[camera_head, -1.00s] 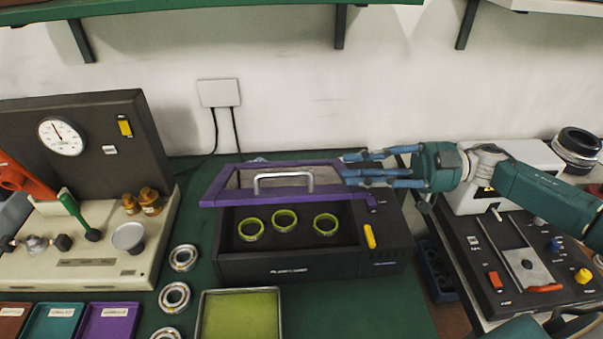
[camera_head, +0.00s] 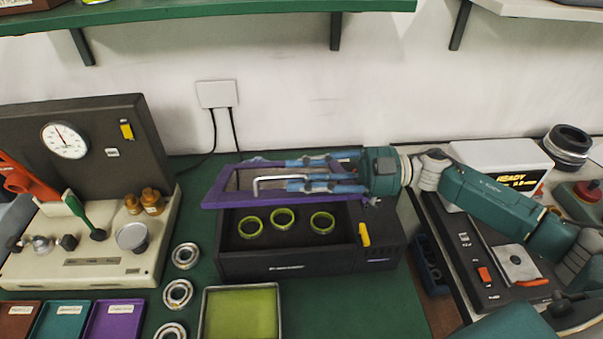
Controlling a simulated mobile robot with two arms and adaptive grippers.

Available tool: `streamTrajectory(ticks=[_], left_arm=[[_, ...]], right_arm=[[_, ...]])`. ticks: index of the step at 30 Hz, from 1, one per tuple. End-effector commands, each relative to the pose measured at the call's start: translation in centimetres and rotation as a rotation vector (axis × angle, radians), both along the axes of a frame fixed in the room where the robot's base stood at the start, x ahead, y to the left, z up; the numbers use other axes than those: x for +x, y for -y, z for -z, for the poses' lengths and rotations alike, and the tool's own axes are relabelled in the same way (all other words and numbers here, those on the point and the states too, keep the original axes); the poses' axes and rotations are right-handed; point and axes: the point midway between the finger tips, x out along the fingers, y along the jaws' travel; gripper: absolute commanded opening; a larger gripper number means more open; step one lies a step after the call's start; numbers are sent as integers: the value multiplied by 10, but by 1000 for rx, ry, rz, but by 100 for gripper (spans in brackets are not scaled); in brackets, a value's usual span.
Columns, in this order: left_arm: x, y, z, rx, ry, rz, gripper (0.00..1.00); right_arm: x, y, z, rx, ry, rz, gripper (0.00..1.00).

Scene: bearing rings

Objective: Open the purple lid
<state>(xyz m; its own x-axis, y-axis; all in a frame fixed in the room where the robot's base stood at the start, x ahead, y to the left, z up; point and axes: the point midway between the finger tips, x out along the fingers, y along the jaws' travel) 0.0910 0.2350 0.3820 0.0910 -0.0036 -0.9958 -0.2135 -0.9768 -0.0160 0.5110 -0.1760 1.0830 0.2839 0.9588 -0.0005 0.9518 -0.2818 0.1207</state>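The purple lid (camera_head: 215,192) is a purple frame with a clear pane and a silver bar handle (camera_head: 262,180). It stands partly raised and tilted over a black box (camera_head: 290,262), its front edge above the box opening. Three yellow-green rings (camera_head: 283,219) lie inside the box. My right gripper (camera_head: 288,174) reaches in from the right over the lid. Its blue fingers are spread apart around the handle's level, and they hide the handle's right part. I cannot tell whether they touch the handle. My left gripper is not in view.
A gauge machine (camera_head: 100,262) stands at left, small coloured trays (camera_head: 60,320) at front left. A dark control panel (camera_head: 470,255) is at right. A shelf (camera_head: 200,27) hangs above.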

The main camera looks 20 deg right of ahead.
Motion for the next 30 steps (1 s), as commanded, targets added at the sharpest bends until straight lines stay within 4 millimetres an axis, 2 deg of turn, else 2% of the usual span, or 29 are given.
streamTrajectory(ticks=[1,4,12,17,23,30], left_arm=[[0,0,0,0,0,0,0],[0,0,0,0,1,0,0],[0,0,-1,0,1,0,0],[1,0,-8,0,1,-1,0],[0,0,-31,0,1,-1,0],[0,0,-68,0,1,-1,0]], right_arm=[[0,0,0,0,0,0,18],[0,0,0,0,0,0,0],[0,0,-1,2,-2,0,0],[4,2,-9,8,-23,1,0],[21,6,-33,34,-104,3,0],[60,17,-71,89,-289,4,0]])
